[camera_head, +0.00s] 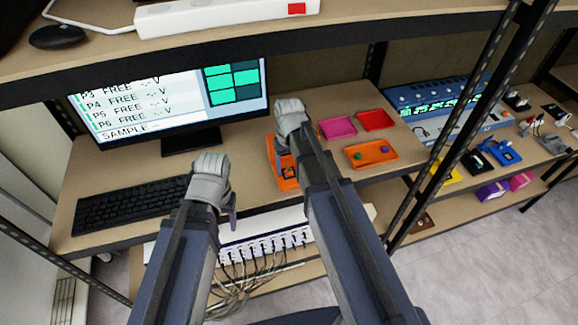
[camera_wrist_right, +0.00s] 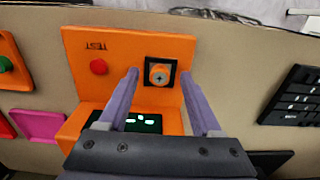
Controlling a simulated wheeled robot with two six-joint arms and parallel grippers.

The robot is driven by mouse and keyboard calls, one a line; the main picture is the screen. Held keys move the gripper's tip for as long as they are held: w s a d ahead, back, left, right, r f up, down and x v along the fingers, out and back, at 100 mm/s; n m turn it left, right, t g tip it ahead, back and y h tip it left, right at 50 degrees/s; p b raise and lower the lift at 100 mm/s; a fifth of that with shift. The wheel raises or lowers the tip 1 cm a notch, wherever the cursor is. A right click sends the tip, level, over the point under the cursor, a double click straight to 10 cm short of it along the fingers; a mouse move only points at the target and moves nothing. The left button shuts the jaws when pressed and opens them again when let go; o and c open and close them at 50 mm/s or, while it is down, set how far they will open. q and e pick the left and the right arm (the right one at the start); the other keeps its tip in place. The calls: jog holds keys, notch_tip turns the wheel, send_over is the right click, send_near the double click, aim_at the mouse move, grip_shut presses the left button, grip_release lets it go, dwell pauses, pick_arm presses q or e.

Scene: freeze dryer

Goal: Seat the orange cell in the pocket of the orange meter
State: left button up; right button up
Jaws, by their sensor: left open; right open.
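The orange meter (camera_wrist_right: 125,50) stands on the desk, partly hidden behind my right arm in the head view (camera_head: 274,158). The right wrist view shows its face inverted, with a red button and a dark square pocket (camera_wrist_right: 149,82). A round orange cell with a grey cross-marked centre (camera_wrist_right: 159,75) appears within the pocket; how deep it sits I cannot tell. My right gripper (camera_wrist_right: 160,74) is open, its purple fingers on either side of the cell with visible gaps. My left gripper (camera_head: 233,222) is open and empty, right of the keyboard.
An orange tray (camera_head: 382,159) holds a green and a purple piece. Pink (camera_head: 337,127) and red (camera_head: 375,119) trays lie behind it. The monitor (camera_head: 170,100) and keyboard (camera_head: 130,208) are at left. A shelf post (camera_head: 452,140) stands right.

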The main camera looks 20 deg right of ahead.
aim_at(289, 171)
jog(key=shift+r+p, duration=3.95)
jog(key=shift+r, duration=0.05)
jog(key=s+a+f+n+b, duration=0.1)
jog(key=s+a+f+b, duration=0.4)
jog(key=s+f+b, duration=0.2)
jog(key=s+a+f+n+h+b, duration=0.1)
jog(key=s+a+f+n+b, duration=0.1)
jog(key=s+a+f+b, duration=0.3)
notch_tip(289, 171, down, 3)
jog(key=s+b, duration=0.2)
jog(key=b, duration=0.1)
jog(key=shift+a, duration=0.25)
